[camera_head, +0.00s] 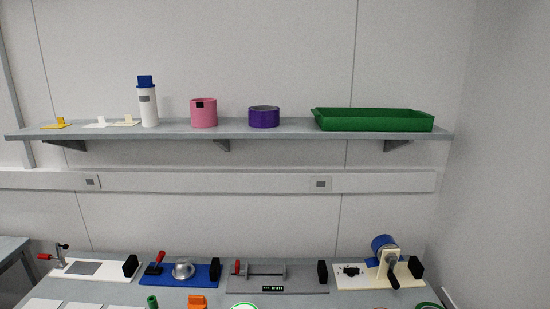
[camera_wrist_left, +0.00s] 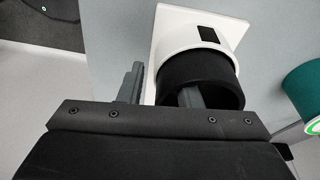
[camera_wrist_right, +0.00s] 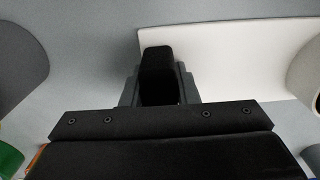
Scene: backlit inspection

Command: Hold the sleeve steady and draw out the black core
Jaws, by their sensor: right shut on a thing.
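The white sleeve (camera_wrist_left: 187,29), with a dark square mark, is on a white plate (camera_wrist_left: 163,18) in the left wrist view. The hollow black core (camera_wrist_left: 215,65) sticks out of its near end. My left gripper (camera_wrist_left: 163,88) is at the core, its fingers apart. One finger is outside the ring on the left; the other shows in front of the ring's dark opening. Contact with the wall is unclear. In the right wrist view my right gripper (camera_wrist_right: 158,88) is shut on a black block (camera_wrist_right: 157,62) at the edge of a white plate (camera_wrist_right: 225,48).
A teal cylinder (camera_wrist_left: 303,90) stands right of the core. In the head view, a shelf (camera_head: 270,136) holds a pink ring (camera_head: 204,113), a purple ring (camera_head: 264,118) and a green tray (camera_head: 372,124). Several fixtures line the table below. Neither gripper shows there.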

